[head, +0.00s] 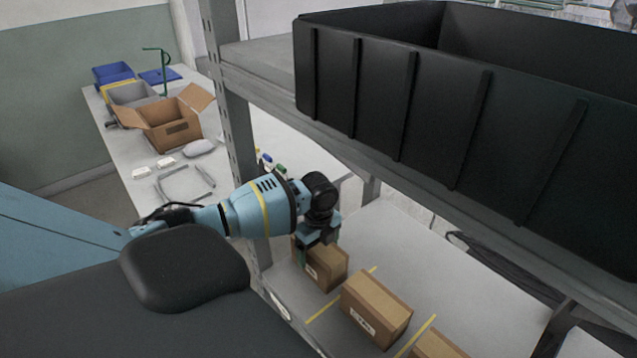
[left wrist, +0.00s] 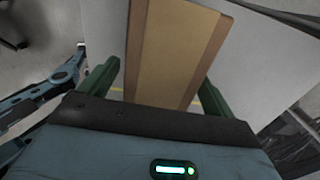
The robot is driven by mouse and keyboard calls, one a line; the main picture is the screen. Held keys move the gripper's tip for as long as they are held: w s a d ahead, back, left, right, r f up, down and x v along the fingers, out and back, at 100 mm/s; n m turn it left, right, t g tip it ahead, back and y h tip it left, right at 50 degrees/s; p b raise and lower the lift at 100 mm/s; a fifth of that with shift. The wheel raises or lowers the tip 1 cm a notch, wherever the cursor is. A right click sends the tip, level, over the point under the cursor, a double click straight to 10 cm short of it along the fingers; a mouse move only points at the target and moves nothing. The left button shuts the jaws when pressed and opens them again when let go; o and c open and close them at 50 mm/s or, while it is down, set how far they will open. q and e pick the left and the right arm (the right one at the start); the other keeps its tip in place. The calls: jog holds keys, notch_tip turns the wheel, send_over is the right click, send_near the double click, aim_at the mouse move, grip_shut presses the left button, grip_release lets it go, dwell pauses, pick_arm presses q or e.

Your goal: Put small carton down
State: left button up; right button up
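The small brown carton (head: 325,270) is at the left end of a row of cartons on the lower grey shelf (head: 380,235). It appears to rest on the shelf, though its base is partly hidden. My left gripper (head: 318,240) is directly above it with its fingers reaching down around it. In the left wrist view the carton (left wrist: 175,50) lies between the two green fingers of the gripper (left wrist: 158,88). Narrow gaps show between the fingers and the carton sides, so the gripper looks open. My right gripper is not in view.
Another carton (head: 376,308) stands close to the right, past a yellow line, and a third (head: 437,346) is cut off at the bottom edge. A large black bin (head: 450,120) sits on the shelf above.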

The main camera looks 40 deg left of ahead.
pick_arm(q)
jog(key=shift+r, duration=0.1)
notch_tip(320, 180, up, 10)
jog(key=p, duration=0.4)
jog(key=shift+w+r+p, duration=0.15)
jog(key=shift+p, duration=0.15)
jog(key=shift+r, duration=0.95)
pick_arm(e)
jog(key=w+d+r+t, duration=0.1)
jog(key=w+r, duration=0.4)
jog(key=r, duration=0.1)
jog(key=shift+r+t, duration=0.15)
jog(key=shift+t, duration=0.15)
